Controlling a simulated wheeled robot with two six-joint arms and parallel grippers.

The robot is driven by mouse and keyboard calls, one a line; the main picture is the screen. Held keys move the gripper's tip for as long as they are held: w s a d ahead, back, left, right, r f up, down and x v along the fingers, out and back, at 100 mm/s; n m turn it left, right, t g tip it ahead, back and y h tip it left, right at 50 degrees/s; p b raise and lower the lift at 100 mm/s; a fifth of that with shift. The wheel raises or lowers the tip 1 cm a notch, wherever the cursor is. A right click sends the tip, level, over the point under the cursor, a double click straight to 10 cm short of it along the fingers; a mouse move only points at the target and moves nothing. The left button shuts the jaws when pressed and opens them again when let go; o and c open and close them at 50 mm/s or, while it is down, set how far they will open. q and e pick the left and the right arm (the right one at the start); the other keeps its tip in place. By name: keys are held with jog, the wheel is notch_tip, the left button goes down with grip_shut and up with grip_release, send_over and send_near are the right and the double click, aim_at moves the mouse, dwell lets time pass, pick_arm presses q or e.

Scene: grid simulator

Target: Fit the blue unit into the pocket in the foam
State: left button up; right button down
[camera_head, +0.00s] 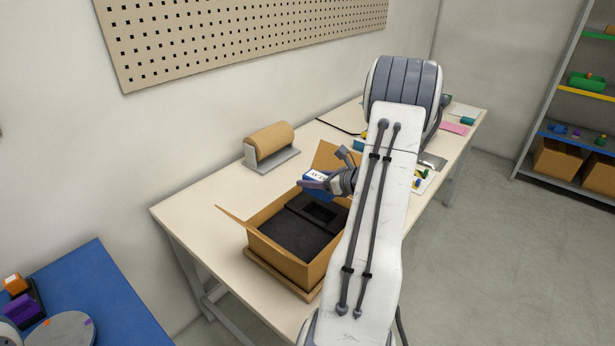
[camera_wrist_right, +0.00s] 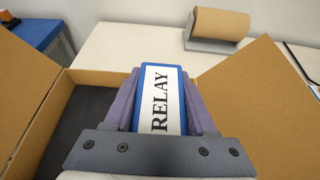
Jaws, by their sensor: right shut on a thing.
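The blue unit (camera_wrist_right: 161,99) has a white label reading RELAY and sits between the fingers of my right gripper (camera_wrist_right: 160,105). In the head view my right gripper (camera_head: 328,181) holds the blue unit (camera_head: 316,176) above the back part of an open cardboard box (camera_head: 301,273). Black foam (camera_head: 283,236) fills the box, and a dark rectangular pocket (camera_head: 321,210) shows in it below the unit. In the right wrist view the unit hides the pocket; only some dark foam (camera_wrist_right: 80,118) shows at left. My left gripper is not in view.
Box flaps stand open at left (camera_head: 235,217) and back. A brown paper roll on a grey stand (camera_head: 270,147) is behind the box on the table (camera_head: 190,203). Small parts and a pink sheet (camera_head: 454,128) lie at the far end. A blue table (camera_head: 95,300) is at lower left.

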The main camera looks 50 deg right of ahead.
jog(key=shift+d, duration=0.15)
jog(key=shift+s, duration=0.1)
notch_tip(320, 180, down, 6)
jog(key=b, duration=0.5)
jog(key=shift+r+b, duration=0.1)
jog(key=shift+b, duration=0.2)
jog(key=shift+r, duration=0.15)
dwell(0.6)
